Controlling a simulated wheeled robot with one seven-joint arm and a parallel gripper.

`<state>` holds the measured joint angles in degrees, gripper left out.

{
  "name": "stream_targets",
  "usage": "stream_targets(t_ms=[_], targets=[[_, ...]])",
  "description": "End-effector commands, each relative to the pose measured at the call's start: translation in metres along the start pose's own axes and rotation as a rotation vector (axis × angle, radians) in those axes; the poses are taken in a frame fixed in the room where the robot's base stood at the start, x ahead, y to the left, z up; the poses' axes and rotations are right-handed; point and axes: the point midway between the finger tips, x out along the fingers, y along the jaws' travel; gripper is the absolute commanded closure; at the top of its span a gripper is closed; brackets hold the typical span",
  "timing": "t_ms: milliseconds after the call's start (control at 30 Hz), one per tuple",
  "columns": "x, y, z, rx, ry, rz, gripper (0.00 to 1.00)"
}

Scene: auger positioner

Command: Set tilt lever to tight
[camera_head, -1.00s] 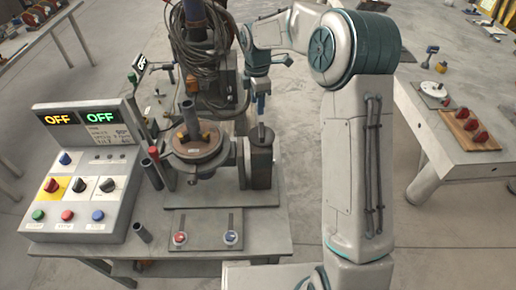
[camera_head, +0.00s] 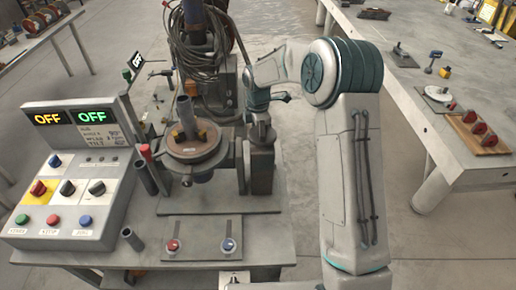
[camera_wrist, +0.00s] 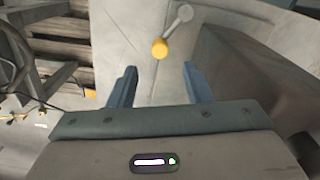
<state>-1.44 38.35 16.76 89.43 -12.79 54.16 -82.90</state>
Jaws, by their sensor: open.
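The wrist view shows a lever with an orange-yellow round knob (camera_wrist: 160,48) and a short grey arm running up and right to a pivot. My gripper (camera_wrist: 159,70) is open, with its two blue fingers apart. The knob lies just beyond the fingertips, about midway between them, and nothing is held. In the head view my gripper (camera_head: 262,116) hangs at the top of the dark block (camera_head: 260,170) right of the round tilting table (camera_head: 193,146). The lever knob cannot be made out there. No tight mark is readable.
A control console (camera_head: 70,185) with OFF displays stands at the left. A front plate (camera_head: 200,239) carries a red and a blue knob in slots. A cable bundle (camera_head: 200,50) hangs behind the table. A side table (camera_head: 440,130) with red-knobbed parts stands at the right.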

Motion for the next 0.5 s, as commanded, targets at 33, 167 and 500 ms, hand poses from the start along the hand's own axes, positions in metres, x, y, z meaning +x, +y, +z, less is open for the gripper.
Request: stream_targets(t_ms=[33, 167, 500], targets=[[0.011, -0.001, -0.001, 0.000, 0.001, -0.005, 0.55], [0.037, -0.001, -0.001, -0.001, 0.001, -0.004, 0.55], [0.076, 0.000, 0.000, -0.001, 0.000, 0.000, 0.55]])
